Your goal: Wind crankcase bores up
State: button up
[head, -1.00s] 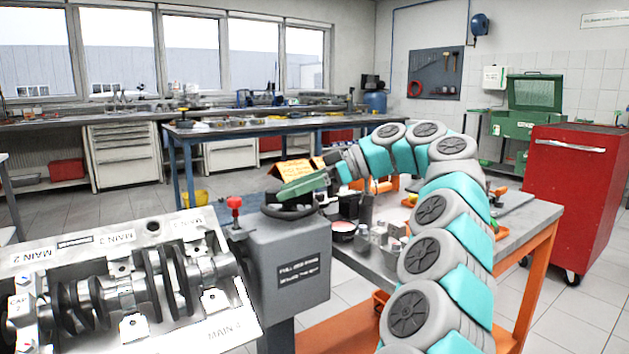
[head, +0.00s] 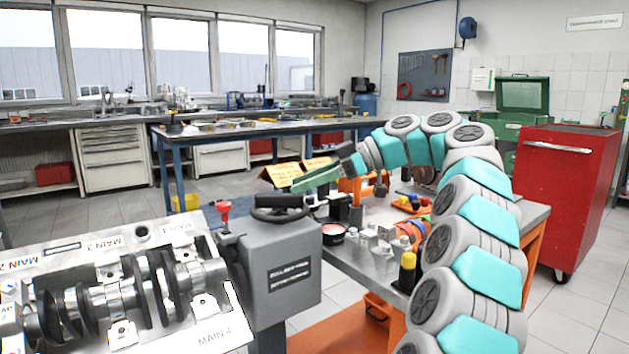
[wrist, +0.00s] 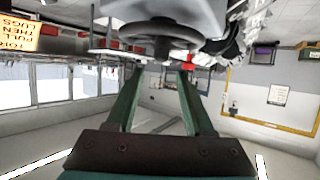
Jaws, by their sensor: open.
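The pale crankcase (head: 60,262) lies at lower left in the head view, its face with the crankshaft (head: 130,300) and MAIN labels toward me. Beside it stands a grey gearbox (head: 280,262) with a dark handwheel (head: 278,212) on top and a red knob (head: 224,208) at its left. My gripper (head: 300,186) is above and right of the handwheel, apart from it. In the wrist view my gripper (wrist: 158,72) has its two green fingers spread, with nothing between them. The handwheel (wrist: 165,42) shows upside down beyond the fingertips, and the red knob (wrist: 188,66) behind.
An orange sign (head: 285,176) stands behind my gripper. A grey bench (head: 470,245) with small bottles, a red tin (head: 333,233) and parts is to the right. A red cabinet (head: 565,195) stands farther right. A blue-legged table (head: 165,165) stands behind, with floor between.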

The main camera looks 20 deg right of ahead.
jog(key=shift+s+d+r, duration=0.15)
jog(key=shift+d+r, duration=0.05)
jog(key=shift+d, duration=0.55)
jog(key=shift+d, duration=0.15)
jog(key=shift+c, duration=0.3)
